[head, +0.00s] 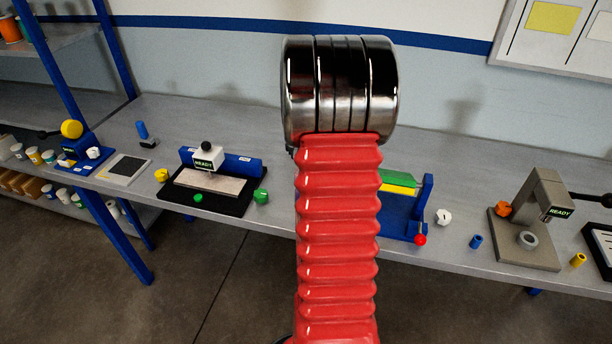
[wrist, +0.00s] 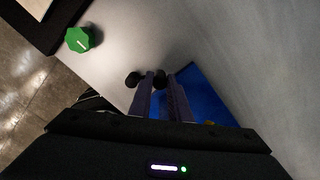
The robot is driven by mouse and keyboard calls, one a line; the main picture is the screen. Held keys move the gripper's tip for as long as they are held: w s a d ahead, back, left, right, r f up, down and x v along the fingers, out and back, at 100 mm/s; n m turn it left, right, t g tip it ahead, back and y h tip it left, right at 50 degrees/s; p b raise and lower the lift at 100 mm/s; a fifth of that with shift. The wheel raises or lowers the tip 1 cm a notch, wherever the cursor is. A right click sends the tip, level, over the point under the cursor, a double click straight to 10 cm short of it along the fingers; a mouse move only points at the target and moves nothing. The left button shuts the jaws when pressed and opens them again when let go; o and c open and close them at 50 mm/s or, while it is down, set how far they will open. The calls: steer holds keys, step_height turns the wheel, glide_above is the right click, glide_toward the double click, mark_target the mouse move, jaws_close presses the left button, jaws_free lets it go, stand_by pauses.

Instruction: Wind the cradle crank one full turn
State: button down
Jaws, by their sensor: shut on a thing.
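The blue cradle (head: 396,220), with a green and a yellow strip along its top, stands on the bench, partly hidden behind my red arm. A blue surface, likely the cradle, also shows in the wrist view (wrist: 203,92). My gripper (wrist: 161,76) is shut on a small dark knob, which I take to be the crank handle (wrist: 160,79). A second black round piece (wrist: 133,79) sits just left of the fingers; I cannot tell how it joins the crank. In the head view my gripper and the crank are hidden behind my arm.
A green knob (head: 261,196) stands left of my arm. Further left is a black-based station (head: 208,188) with a READY sign. To the right are a white knob (head: 444,217), a small blue cylinder (head: 476,241) and a grey press (head: 541,225).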

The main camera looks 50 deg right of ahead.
steer(key=shift+s+a+f+m, duration=0.15)
steer(key=shift+s+m, duration=0.4)
steer(key=shift+m, duration=0.65)
steer(key=c, duration=1.8)
jaws_free()
steer(key=shift+o, duration=0.8)
steer(key=shift+d+r, duration=0.2)
steer(key=shift+r, duration=0.1)
steer(key=shift+a+r, duration=0.2)
steer(key=shift+r, duration=3.55)
